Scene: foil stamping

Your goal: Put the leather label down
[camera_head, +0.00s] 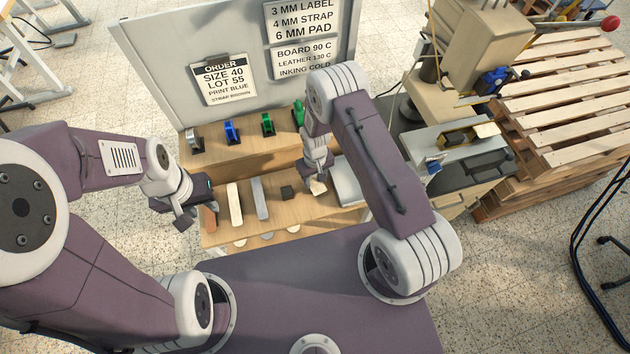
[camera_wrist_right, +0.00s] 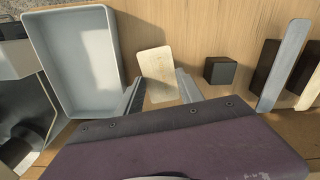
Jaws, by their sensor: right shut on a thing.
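The cream leather label (camera_wrist_right: 156,72) is between the two fingers of my right gripper (camera_wrist_right: 160,88) in the right wrist view. My right gripper (camera_head: 316,178) is shut on it, low over the wooden bench between the dark block and the pale tray. In the head view the label (camera_head: 318,187) shows at the fingertips. I cannot tell whether it touches the bench top. My left gripper (camera_head: 182,208) hangs at the bench's left end, with no object visible in it; its finger gap is unclear.
A pale tray (camera_wrist_right: 112,100) lies beside the label. A small dark block (camera_wrist_right: 220,70) and several strips, including a grey one (camera_head: 260,198), lie on the bench (camera_head: 275,213). Coloured rolls, including a blue one (camera_head: 232,132), stand behind on a raised shelf. A press (camera_head: 470,50) stands right.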

